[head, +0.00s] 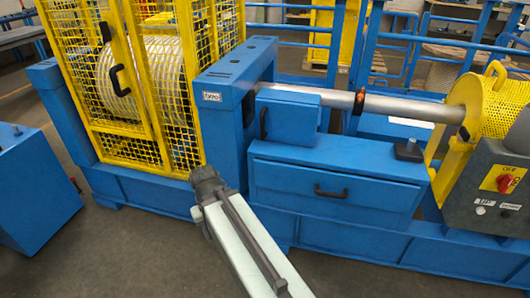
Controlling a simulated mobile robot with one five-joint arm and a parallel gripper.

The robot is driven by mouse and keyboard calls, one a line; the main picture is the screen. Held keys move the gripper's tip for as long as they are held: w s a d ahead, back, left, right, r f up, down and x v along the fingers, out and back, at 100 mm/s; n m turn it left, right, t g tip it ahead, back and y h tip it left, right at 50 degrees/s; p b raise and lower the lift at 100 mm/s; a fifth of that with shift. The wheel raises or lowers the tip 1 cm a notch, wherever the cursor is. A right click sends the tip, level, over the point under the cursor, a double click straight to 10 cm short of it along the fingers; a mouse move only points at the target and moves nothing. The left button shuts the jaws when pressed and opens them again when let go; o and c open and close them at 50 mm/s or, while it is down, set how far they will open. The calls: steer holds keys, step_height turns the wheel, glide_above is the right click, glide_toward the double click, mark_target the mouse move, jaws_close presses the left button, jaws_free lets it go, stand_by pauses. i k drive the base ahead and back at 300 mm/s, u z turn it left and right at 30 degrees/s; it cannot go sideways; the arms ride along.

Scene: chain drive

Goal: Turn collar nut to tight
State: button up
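A grey metal shaft (405,107) runs across the right half of the head view, from the blue housing to the yellow mesh guard. A dark collar with an orange part (358,102) sits around the shaft near the blue box; it looks like the collar nut, but its marks are too small to read. My gripper (205,176) is at the end of my pale arm, low and in front of the blue frame, to the left of and well apart from the collar. Its fingers are not clear, and I see nothing held in it.
A blue drawer cabinet (335,215) with a dark handle stands below the shaft. A yellow mesh cage (187,110) encloses a drum at left. A grey control box (490,190) with a red switch is at right. Open floor lies at front left.

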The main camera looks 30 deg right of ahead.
mark_target(360, 97)
steer(key=u, duration=1.6)
steer(key=k, duration=1.6)
steer(key=z, duration=0.8)
steer(key=i, duration=1.05)
steer(key=u, duration=0.05)
